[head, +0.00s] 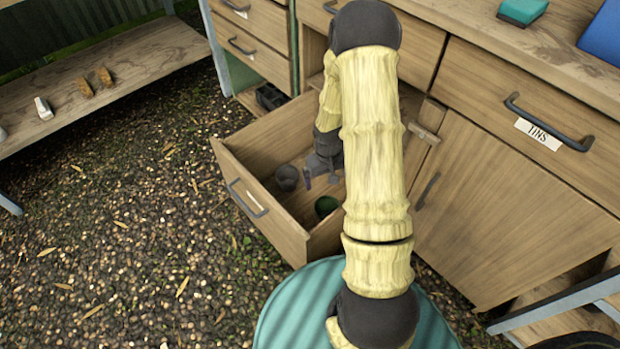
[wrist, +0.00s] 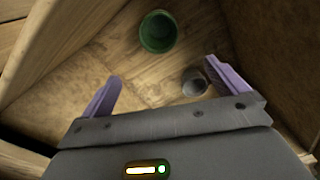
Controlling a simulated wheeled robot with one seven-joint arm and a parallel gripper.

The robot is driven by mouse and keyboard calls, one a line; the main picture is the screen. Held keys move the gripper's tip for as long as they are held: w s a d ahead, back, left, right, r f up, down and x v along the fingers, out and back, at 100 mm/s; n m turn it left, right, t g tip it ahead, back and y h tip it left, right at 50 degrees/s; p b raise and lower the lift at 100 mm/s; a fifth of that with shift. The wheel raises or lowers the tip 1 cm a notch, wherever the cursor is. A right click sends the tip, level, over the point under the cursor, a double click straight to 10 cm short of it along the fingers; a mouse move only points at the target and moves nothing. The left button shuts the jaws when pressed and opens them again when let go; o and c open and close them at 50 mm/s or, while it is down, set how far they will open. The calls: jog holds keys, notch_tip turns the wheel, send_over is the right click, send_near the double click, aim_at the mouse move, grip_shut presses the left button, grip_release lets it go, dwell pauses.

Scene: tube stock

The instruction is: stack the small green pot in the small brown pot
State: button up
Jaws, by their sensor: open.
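A small green pot (head: 326,206) stands upright in the open drawer, near its front right corner. It also shows in the wrist view (wrist: 158,32), open side up and empty, beyond my fingertips. A second small pot (head: 287,177) stands to its left in the drawer. It looks dark grey rather than brown, and shows in the wrist view (wrist: 194,82) close to the right finger, partly hidden. No clearly brown pot is visible. My gripper (head: 320,178) is open and empty over the drawer, between the two pots; its lilac fingers (wrist: 163,84) are spread in the wrist view.
The open drawer (head: 262,220) has wooden walls around the pots. A cabinet door (head: 490,205) stands to the right, below a drawer labelled TINS (head: 538,134). A dark container (head: 270,97) lies behind the drawer. A low bench (head: 100,75) is at left.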

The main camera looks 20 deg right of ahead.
jog(key=s+a+r+t, duration=0.1)
jog(key=s+a+r, duration=0.4)
jog(key=r, duration=0.5)
jog(key=s+a+r+t, duration=0.1)
jog(key=s+a+r, duration=0.5)
jog(key=r, duration=0.5)
jog(key=shift+s+a, duration=0.2)
jog(key=shift+s, duration=0.6)
jog(key=w+p+v, duration=0.3)
jog(key=p+v, duration=1.1)
jog(key=w+d+r+p+v, duration=0.1)
jog(key=w+p+v, duration=0.2)
jog(key=p+v, duration=1.2)
jog(key=w+r+p+v, duration=0.1)
jog(key=w+p+v, duration=0.2)
jog(key=p+v, duration=1.1)
jog(key=shift+d+r+p, duration=0.2)
jog(key=shift+d+p, duration=0.05)
jog(key=shift+p, duration=0.5)
